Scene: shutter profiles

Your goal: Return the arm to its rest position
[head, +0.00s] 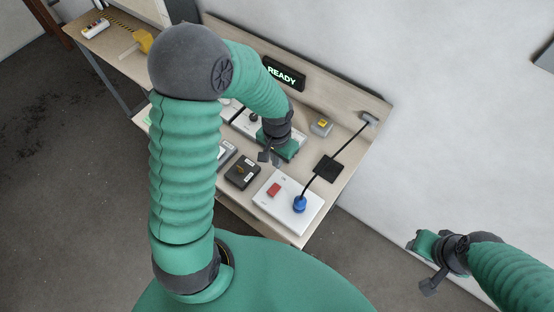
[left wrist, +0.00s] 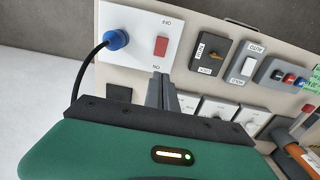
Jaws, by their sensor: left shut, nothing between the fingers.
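My left arm rises in front of the bench in the head view and bends down toward it. My left gripper (head: 268,157) hangs over the panels, its dark fingers shut and empty. In the left wrist view its fingers (left wrist: 160,90) are together, with the white panel (left wrist: 139,45) beyond them. My right gripper (head: 430,284) is at the lower right of the head view, off the bench and beside the wall. Its fingertips are too small and turned to judge.
The bench (head: 340,165) carries a white panel (head: 278,212) with a red switch (head: 273,190) and a blue plug (head: 300,204) on a black cable. A black switch box (head: 242,172), yellow button box (head: 321,127) and lit READY sign (head: 284,74) are nearby. Floor at left is clear.

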